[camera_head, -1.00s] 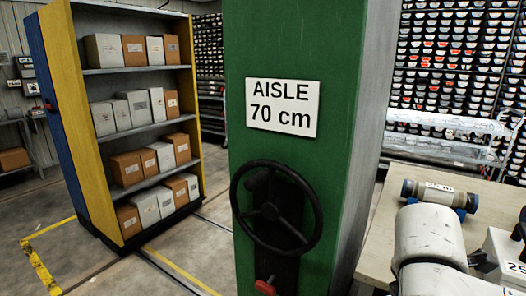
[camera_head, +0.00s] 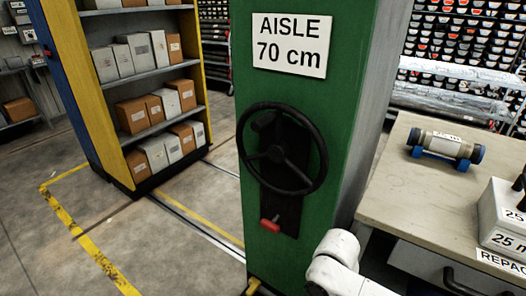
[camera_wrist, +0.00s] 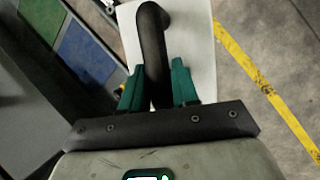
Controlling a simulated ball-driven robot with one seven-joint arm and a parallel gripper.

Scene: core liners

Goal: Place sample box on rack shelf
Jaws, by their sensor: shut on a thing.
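In the wrist view, my gripper (camera_wrist: 158,68) is shut on the thick black handle of a white box (camera_wrist: 196,42), with one teal finger on each side of the handle. The box hangs above the concrete floor. Its lower part and any label are hidden. In the head view, neither my gripper nor the held box shows. A yellow-sided rack (camera_head: 116,125) stands at the left, its grey shelves filled with white and brown boxes. The shelf fronts face right, towards the aisle.
A green rack end (camera_head: 350,95) with a black handwheel (camera_head: 282,150) stands in the middle, signed "AISLE 70 cm". A table (camera_head: 395,190) at the right bears a core sample (camera_head: 445,145) on blue supports and a white box (camera_head: 500,215). Clear floor with yellow tape (camera_head: 90,245) lies front left.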

